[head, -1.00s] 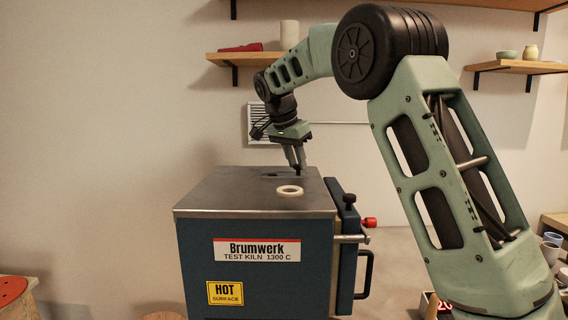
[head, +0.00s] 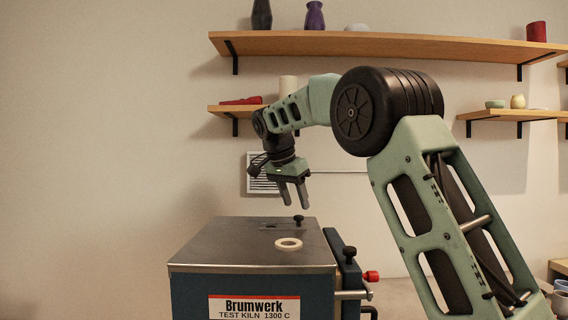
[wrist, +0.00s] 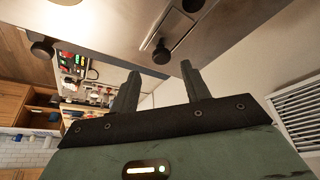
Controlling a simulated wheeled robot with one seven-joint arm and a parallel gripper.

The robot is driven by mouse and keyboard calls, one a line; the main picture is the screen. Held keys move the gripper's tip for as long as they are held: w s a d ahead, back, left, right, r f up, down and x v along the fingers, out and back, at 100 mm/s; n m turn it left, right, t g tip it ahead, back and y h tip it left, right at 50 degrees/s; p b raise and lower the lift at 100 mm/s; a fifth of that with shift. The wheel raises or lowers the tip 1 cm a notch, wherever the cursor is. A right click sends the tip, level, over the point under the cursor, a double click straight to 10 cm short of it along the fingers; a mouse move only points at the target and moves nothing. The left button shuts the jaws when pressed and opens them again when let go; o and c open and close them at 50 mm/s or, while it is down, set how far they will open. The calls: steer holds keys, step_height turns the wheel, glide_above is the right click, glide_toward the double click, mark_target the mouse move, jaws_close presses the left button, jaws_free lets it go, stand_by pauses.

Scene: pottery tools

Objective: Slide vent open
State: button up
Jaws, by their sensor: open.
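The kiln (head: 252,262) has a flat grey metal top. The vent slide (head: 278,227) is a thin plate set in that top, with a black knob (head: 298,220) standing at its right end. In the wrist view the knob (wrist: 161,53) shows just beyond the fingertips, and a dark round spot (wrist: 192,4), perhaps the vent hole, shows at the top edge. My gripper (head: 296,205) is open and empty, pointing down just above the knob. In the wrist view its two fingers (wrist: 160,72) stand apart with nothing between them.
A pale ring (head: 288,244) lies on the kiln top in front of the slide. A black door knob (head: 349,254) and a red-tipped handle (head: 370,276) stick out at the right. Shelves (head: 380,44) and a wall grille (head: 262,174) are behind.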

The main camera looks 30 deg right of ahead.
steer(key=p+v, duration=0.1)
steer(key=v, duration=1.2)
steer(key=shift+r+p, duration=0.3)
steer(key=shift+p, duration=0.05)
steer(key=shift+s, duration=0.1)
